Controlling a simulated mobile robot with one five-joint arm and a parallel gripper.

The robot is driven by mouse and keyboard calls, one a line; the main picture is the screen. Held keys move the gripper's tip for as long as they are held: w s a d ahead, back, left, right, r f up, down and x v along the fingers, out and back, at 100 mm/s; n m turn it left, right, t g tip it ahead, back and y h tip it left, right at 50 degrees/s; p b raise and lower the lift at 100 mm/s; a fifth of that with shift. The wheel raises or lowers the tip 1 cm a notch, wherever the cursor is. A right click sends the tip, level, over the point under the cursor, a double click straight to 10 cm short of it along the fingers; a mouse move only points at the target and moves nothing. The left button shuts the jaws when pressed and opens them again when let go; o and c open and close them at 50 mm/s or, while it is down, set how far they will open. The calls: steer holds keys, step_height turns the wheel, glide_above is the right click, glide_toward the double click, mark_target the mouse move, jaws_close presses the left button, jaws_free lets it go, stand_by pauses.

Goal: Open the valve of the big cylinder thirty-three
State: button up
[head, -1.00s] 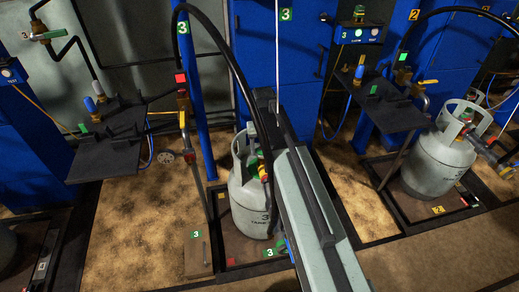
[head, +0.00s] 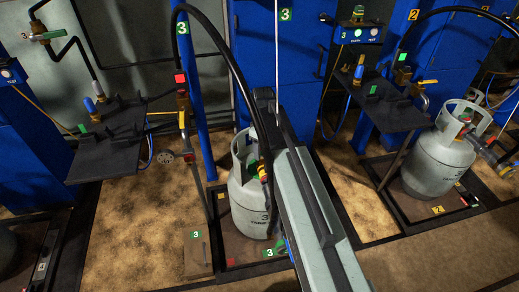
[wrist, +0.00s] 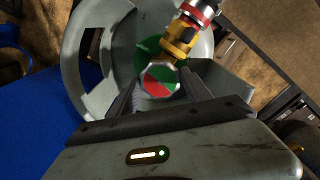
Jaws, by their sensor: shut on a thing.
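The big grey cylinder (head: 248,205), marked with a 3 where I can read it, stands upright beside my arm in the head view. Its grey collar (wrist: 78,62) surrounds the valve in the wrist view. The valve knob (wrist: 160,78) has a red and green face. My gripper (wrist: 158,88) is shut on this knob, one finger on each side. A yellow brass connector (wrist: 179,40) with a red ring sits just beyond the knob. In the head view my arm largely hides the gripper.
A black hose (head: 222,50) arches down to the cylinder's top. A black shelf (head: 110,150) stands left, another (head: 388,110) right. A second grey cylinder (head: 437,165) stands at the right. A blue post (head: 198,120) rises behind. Sandy floor lies between.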

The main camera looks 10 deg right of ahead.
mark_target(262, 151)
steer(key=shift+w+n, duration=0.15)
steer(key=shift+n, duration=0.45)
steer(key=o, duration=1.4)
steer(key=shift+c, duration=0.2)
step_height(262, 151, up, 8)
steer(key=p, duration=0.8)
steer(key=shift+f, duration=0.1)
